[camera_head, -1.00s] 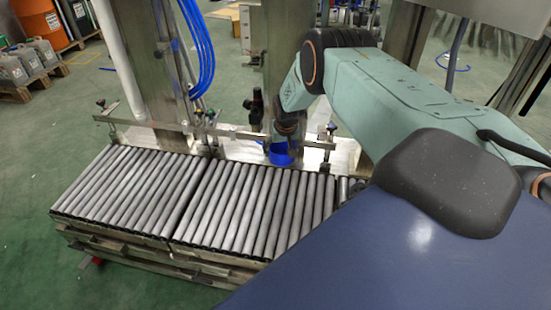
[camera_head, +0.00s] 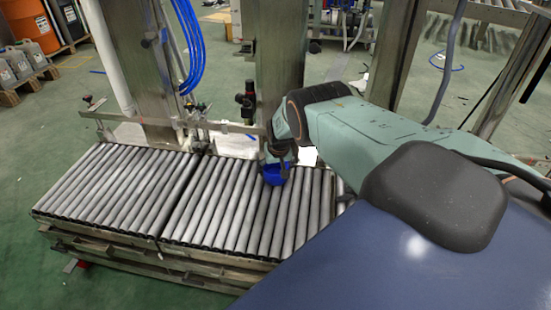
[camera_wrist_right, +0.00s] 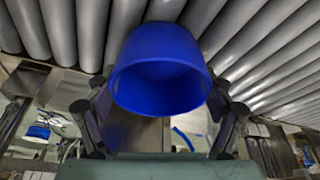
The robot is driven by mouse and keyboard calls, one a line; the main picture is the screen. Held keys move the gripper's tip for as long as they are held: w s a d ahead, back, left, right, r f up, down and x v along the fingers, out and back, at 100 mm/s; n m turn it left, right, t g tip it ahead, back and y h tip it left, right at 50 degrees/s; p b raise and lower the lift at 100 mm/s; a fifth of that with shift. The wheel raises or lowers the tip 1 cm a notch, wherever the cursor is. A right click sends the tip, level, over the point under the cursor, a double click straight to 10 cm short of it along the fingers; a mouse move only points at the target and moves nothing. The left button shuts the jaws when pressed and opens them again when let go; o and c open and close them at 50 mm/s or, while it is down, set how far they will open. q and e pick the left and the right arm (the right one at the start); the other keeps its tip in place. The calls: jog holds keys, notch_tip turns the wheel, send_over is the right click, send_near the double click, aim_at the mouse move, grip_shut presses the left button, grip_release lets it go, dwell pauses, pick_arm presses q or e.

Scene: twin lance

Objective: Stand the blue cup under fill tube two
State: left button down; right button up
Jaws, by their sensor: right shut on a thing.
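The blue cup (camera_head: 274,174) is in my right gripper (camera_head: 279,160), over the right part of the roller bed in the head view. In the right wrist view the cup (camera_wrist_right: 158,70) fills the middle, between the two dark fingers of the right gripper (camera_wrist_right: 160,118), with its open mouth facing the camera. The rollers lie close behind it; I cannot tell whether it touches them. Fill tubes are not clearly told apart; thin fittings (camera_head: 200,132) hang along the rail behind the rollers. My left gripper is not in view.
The roller conveyor (camera_head: 112,190) is clear left of the cup. Steel posts (camera_head: 278,65) and a clamp rail (camera_head: 233,128) stand along its far edge. Blue hoses (camera_head: 190,45) hang above. Canisters (camera_head: 22,62) and an orange drum (camera_head: 28,28) stand at far left.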

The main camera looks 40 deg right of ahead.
jog(key=shift+r, duration=0.1)
jog(key=shift+f+b, duration=0.25)
jog(key=shift+b, duration=0.05)
jog(key=o, duration=1.2)
jog(key=shift+r, duration=0.1)
jog(key=shift+c, duration=0.2)
jog(key=shift+r+p, duration=0.45)
jog(key=shift+p, duration=0.2)
jog(key=p+v, duration=0.8)
jog(key=v, duration=0.3)
jog(key=shift+r, duration=0.2)
jog(key=shift+s, duration=0.2)
